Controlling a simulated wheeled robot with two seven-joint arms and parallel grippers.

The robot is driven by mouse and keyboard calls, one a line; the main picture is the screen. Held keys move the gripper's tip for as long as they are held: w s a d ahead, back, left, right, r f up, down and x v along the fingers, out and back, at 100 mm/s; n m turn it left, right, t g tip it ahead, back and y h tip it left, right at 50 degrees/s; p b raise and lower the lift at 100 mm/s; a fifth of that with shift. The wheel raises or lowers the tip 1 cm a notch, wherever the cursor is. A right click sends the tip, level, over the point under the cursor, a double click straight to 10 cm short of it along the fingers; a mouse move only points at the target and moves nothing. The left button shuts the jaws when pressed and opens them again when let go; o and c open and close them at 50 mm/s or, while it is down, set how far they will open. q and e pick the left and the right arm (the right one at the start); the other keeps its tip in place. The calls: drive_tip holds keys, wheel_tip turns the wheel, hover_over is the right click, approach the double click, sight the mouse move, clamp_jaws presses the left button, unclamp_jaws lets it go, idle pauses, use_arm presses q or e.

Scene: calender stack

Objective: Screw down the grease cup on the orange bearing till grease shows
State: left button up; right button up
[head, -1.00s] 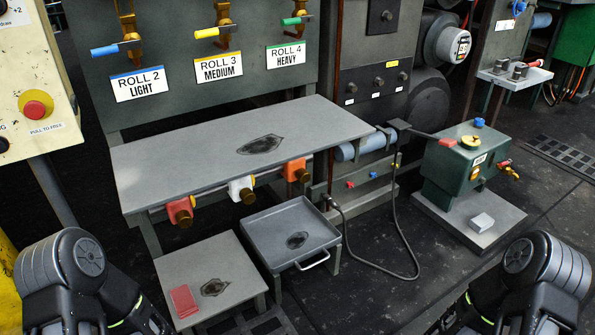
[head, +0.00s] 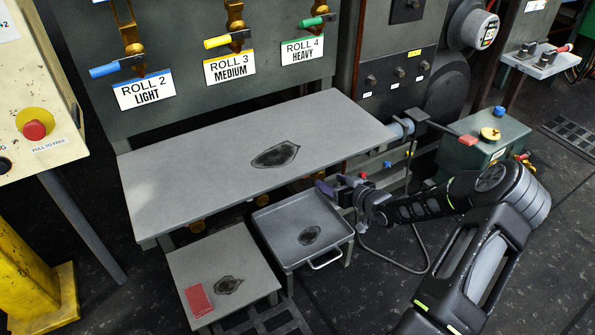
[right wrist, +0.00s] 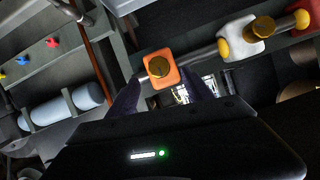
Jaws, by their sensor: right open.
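The orange bearing (right wrist: 166,82) shows in the right wrist view as a block on a grey rail, with a round brass grease cup (right wrist: 158,66) facing the camera. In the head view the tabletop and my gripper hide this bearing. My right gripper (head: 337,186) is open at the right front edge of the table. In the right wrist view its dark purple fingers point toward the orange bearing, one to each side and lower in the picture. Whether they touch it I cannot tell. I see no grease at the cup. My left gripper is out of view.
A white bearing (right wrist: 240,38) and a red bearing (right wrist: 301,19) sit farther along the rail. The grey table (head: 200,180) overhangs them. A blue-grey cylinder (right wrist: 60,110) lies beside.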

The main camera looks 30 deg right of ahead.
sight(320, 176)
idle(0.3)
drive_tip(key=b+x, duration=0.3)
drive_tip(key=x, duration=0.3)
drive_tip(key=shift+w+f, duration=0.2)
drive_tip(key=shift+f, duration=0.1)
drive_tip(key=shift+w+f, duration=0.1)
drive_tip(key=shift+w, duration=0.45)
clamp_jaws()
